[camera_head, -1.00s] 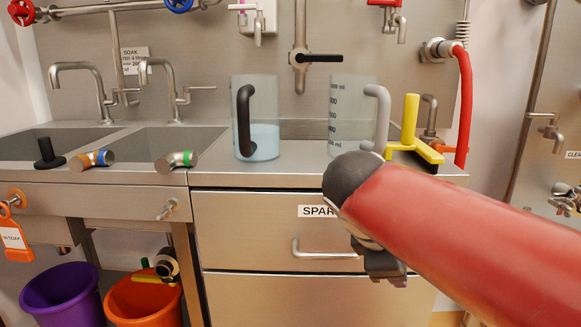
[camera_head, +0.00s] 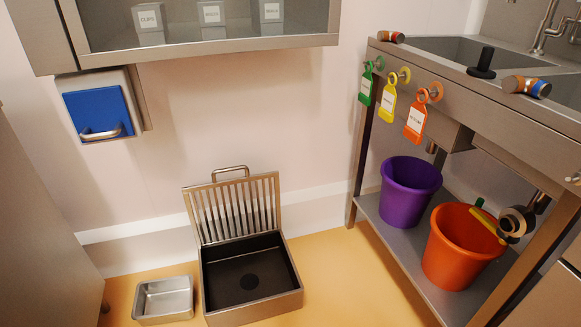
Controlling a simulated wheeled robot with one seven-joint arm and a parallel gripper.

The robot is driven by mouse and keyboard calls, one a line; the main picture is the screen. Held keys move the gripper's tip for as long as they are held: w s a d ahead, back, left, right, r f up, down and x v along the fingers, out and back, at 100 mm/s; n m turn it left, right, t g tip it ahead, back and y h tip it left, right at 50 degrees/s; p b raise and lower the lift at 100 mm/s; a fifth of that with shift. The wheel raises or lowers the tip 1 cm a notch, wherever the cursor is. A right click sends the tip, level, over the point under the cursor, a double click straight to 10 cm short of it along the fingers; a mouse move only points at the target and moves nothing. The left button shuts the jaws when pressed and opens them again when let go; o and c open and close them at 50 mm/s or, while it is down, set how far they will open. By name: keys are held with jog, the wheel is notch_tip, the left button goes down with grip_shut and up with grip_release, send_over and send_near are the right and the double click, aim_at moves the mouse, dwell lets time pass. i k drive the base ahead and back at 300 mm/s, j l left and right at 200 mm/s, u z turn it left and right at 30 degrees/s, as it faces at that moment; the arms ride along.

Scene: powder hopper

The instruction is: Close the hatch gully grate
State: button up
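The gully grate (camera_head: 239,207) is a slatted metal hatch with a bar handle (camera_head: 229,169) on its top edge. It stands open, raised at the back of a square metal gully box (camera_head: 258,308) on the floor. The dark inside of the box (camera_head: 248,272) is uncovered and looks empty, with a round darker spot on its bottom. My gripper is not in view now.
A small metal tray (camera_head: 163,300) sits on the floor left of the box. A sink bench (camera_head: 480,100) stands at right, with a purple bucket (camera_head: 409,188) and an orange bucket (camera_head: 458,248) on its shelf. A blue flap (camera_head: 98,111) hangs on the wall. Floor shows right of the box.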

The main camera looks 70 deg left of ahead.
aim_at(215, 184)
jog(key=u, duration=2.95)
jog(key=i+l+u, duration=0.25)
jog(key=i, duration=0.3)
jog(key=i+l+u, duration=0.25)
jog(key=i, duration=0.25)
